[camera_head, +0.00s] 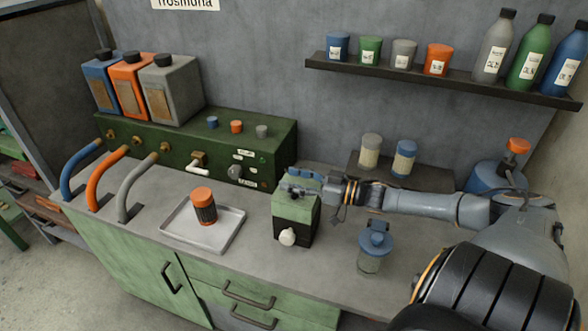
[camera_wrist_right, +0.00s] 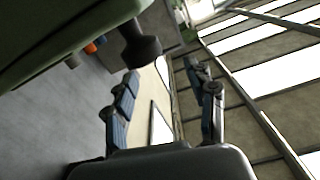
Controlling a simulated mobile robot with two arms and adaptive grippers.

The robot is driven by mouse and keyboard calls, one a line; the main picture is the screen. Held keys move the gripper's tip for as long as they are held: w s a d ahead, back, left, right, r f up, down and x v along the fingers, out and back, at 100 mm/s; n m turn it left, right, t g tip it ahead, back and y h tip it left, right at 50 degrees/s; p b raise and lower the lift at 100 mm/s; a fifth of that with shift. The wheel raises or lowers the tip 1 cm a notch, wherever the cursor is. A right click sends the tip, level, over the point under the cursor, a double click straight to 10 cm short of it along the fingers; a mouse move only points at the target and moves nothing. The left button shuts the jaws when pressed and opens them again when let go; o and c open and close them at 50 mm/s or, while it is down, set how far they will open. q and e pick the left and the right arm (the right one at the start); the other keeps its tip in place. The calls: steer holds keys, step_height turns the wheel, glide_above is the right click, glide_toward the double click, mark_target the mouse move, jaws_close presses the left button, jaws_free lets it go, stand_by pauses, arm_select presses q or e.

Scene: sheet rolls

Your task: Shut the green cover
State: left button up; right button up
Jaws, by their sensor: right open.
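The green cover (camera_head: 296,206) is the upper part of a small box on the counter, above a black lower part (camera_head: 292,232) with a pale round knob (camera_head: 287,237) on its front. I cannot tell whether a gap is left between cover and base. My right gripper (camera_head: 300,187) is at the top rear of the cover, partly overlapping it; contact is unclear. In the right wrist view its two fingers (camera_wrist_right: 165,100) are spread apart with nothing between them. A green surface (camera_wrist_right: 60,30) fills the upper left there. My left gripper is not in view.
A tray (camera_head: 175,236) with an orange-capped jar (camera_head: 203,205) lies left of the box. A blue-lidded jar (camera_head: 374,247) stands to the right, below my right arm. A green console (camera_head: 200,150) is behind left. A shelf (camera_head: 440,80) holds cups and bottles.

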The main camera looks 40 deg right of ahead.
steer(key=shift+r, duration=3.05)
